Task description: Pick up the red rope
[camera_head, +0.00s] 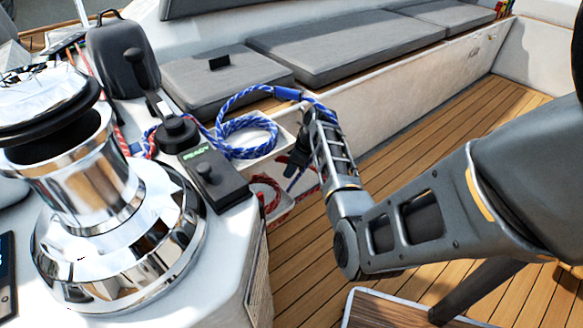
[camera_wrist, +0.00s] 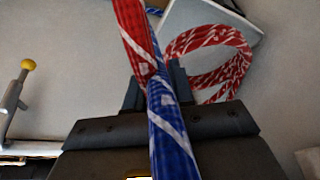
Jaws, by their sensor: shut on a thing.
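The red rope with white flecks lies as a coil (camera_wrist: 235,62) in a white pocket in the wrist view; part of it shows low beside the console in the head view (camera_head: 268,190). A red strand runs down between my fingers. My gripper (camera_wrist: 157,92) is shut on it; in the head view my gripper (camera_head: 299,158) is beside the white pocket, partly hidden by my wrist. A blue rope (camera_wrist: 172,135) crosses close in front of the gripper in the wrist view, hiding part of the grip. Its coil (camera_head: 238,152) lies in the upper pocket.
A chrome winch (camera_head: 90,180) and a black control box (camera_head: 215,178) stand left of my gripper. Grey cushions (camera_head: 345,45) line the bench behind. A yellow-tipped lever (camera_wrist: 27,65) stands at the wrist view's left.

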